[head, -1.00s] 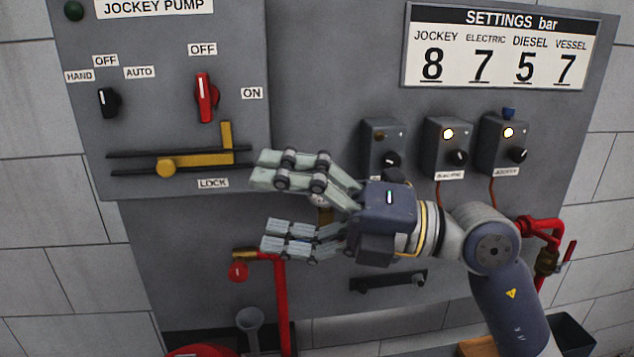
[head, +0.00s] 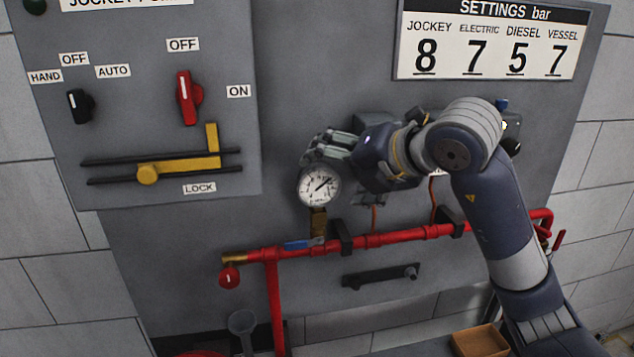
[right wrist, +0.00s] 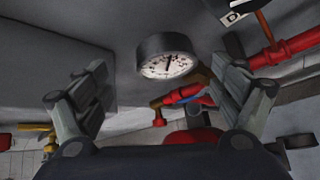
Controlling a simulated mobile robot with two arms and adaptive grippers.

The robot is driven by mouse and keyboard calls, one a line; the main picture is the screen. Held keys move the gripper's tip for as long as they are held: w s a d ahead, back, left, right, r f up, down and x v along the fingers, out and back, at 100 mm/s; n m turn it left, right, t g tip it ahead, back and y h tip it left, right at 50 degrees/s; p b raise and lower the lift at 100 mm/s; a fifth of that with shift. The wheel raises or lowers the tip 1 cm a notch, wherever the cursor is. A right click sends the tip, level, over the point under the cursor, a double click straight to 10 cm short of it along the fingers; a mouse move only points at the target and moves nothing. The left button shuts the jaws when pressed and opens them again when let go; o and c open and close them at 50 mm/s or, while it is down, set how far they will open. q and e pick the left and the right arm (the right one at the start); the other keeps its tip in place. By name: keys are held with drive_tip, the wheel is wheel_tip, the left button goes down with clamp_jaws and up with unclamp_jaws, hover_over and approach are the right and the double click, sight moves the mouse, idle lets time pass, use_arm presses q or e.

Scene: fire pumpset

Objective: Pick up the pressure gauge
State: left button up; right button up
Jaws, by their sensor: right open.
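The pressure gauge (head: 319,186) has a round white dial and dark rim. It stands upright on a brass fitting (head: 318,222) above the red pipe, in front of the grey panel. My right gripper (head: 322,147) is just above and behind the gauge in the head view, its fingers partly hidden by its own body. In the right wrist view the gauge (right wrist: 167,57) shows between the two spread fingers and beyond them, touching neither as far as I can see. The right gripper is open and empty. My left gripper is not in view.
The red pipe (head: 390,238) runs across under the gauge, with a blue valve handle (head: 297,245) close to its base. A black bar handle (head: 380,274) lies below the pipe. The jockey pump box (head: 220,80) juts out at the left. An open brown box (head: 480,341) is at lower right.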

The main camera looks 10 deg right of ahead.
sight(326, 180)
drive_tip(key=shift+w+a+f+p, duration=0.15)
drive_tip(key=shift+w+f+p, duration=0.2)
drive_tip(key=shift+w, duration=0.1)
drive_tip(key=x, duration=0.1)
drive_tip(key=p+x, duration=0.1)
drive_tip(key=x, duration=0.1)
drive_tip(key=p+x, duration=0.1)
drive_tip(key=shift+w+f, duration=0.2)
drive_tip(key=shift+f, duration=0.1)
drive_tip(key=shift+s+d+r, duration=0.1)
drive_tip(key=shift+d, duration=0.15)
drive_tip(key=c, duration=1.3)
